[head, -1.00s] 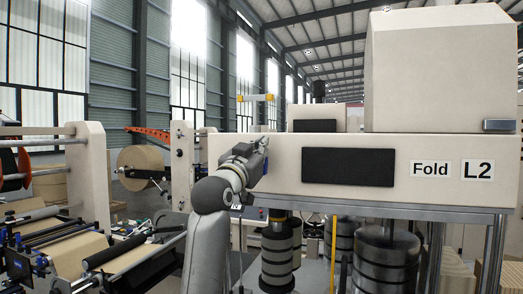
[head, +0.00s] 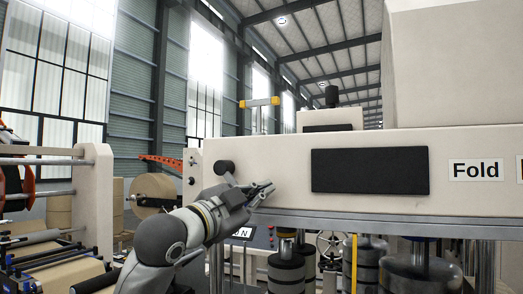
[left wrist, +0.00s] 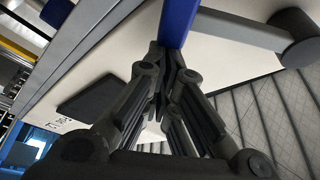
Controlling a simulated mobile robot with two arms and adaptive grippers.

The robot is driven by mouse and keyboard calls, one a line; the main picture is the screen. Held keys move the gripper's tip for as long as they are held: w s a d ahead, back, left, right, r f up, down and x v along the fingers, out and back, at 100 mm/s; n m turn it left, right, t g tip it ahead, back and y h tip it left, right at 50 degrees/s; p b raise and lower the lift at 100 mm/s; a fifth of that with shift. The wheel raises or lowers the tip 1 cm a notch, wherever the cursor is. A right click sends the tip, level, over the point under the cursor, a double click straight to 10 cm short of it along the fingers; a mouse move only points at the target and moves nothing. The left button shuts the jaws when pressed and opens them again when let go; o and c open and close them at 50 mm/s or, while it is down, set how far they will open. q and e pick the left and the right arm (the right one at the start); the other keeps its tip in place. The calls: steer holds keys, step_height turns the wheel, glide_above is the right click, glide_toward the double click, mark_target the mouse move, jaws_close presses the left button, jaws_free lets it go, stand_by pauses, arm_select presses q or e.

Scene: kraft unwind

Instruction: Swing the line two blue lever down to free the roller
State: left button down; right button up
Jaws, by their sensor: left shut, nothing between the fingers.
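The blue lever (left wrist: 178,22) shows at the top of the left wrist view, close to the fingertips; I cannot tell whether they touch it. A grey bar (left wrist: 243,29) runs from it to a dark round pivot (left wrist: 299,38). In the head view, the dark pivot (head: 224,167) sits at the left end of the cream "Fold" machine beam (head: 290,160), and my gripper hides the blue part. My left gripper (head: 268,190) is shut and empty in front of the beam; it also shows in the left wrist view (left wrist: 163,62). My right gripper is out of view.
A black panel (head: 370,171) is on the beam to the right of my left gripper. Several dark rollers (head: 286,272) stand below it, beside a yellow post (head: 354,264). Another machine with a paper web (head: 62,277) stands at the left.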

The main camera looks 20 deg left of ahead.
arm_select(q)
steer(key=a+f+m, duration=0.2)
steer(key=a+f, duration=0.2)
steer(key=shift+f+g, duration=0.35)
steer(key=shift+g, duration=0.05)
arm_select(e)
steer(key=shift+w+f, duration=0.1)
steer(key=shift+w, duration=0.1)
arm_select(q)
steer(key=shift+a, duration=0.15)
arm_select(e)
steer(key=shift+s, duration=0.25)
